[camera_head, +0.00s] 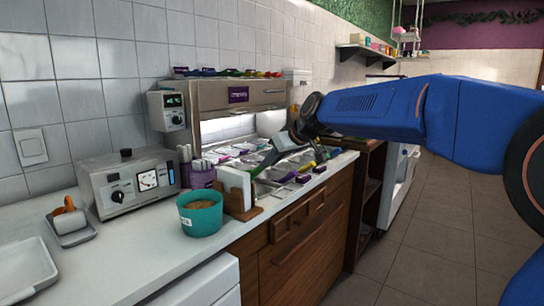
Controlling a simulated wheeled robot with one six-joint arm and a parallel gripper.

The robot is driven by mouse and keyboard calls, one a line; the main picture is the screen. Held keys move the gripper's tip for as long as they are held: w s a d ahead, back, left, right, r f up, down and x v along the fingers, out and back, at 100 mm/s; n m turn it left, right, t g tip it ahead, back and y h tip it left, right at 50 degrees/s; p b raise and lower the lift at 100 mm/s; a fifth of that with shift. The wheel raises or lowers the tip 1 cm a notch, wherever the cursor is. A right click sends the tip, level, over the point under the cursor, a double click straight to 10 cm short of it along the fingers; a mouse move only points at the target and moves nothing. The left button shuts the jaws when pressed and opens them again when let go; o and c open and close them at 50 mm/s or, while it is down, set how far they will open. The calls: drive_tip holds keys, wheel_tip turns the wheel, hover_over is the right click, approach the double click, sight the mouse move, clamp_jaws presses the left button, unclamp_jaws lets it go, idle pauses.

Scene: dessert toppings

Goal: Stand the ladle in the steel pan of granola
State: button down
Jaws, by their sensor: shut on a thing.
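My blue arm reaches in from the right, and my gripper (285,141) is over the topping counter, small and partly hidden by its own wrist. It is shut on a slim dark and green utensil (264,161), which seems to be the ladle. The utensil slants down to the left, over the near left part of the counter. Its lower end is too small to tell whether it touches anything. Several steel pans (286,166) sit in the counter below the gripper. Their contents are too small to tell which one holds granola.
A teal tub (202,220) with brown contents stands at the front edge, beside a wooden napkin holder (241,205). A control box (129,182) and a cup of sticks (199,177) stand left of the pans. A steel hood (236,95) rises behind them. The floor at right is clear.

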drive_tip(key=shift+f, duration=4.3)
idle(0.4)
drive_tip(key=c, duration=1.1)
unclamp_jaws()
drive_tip(key=shift+r, duration=0.1)
drive_tip(key=shift+r, duration=3.95)
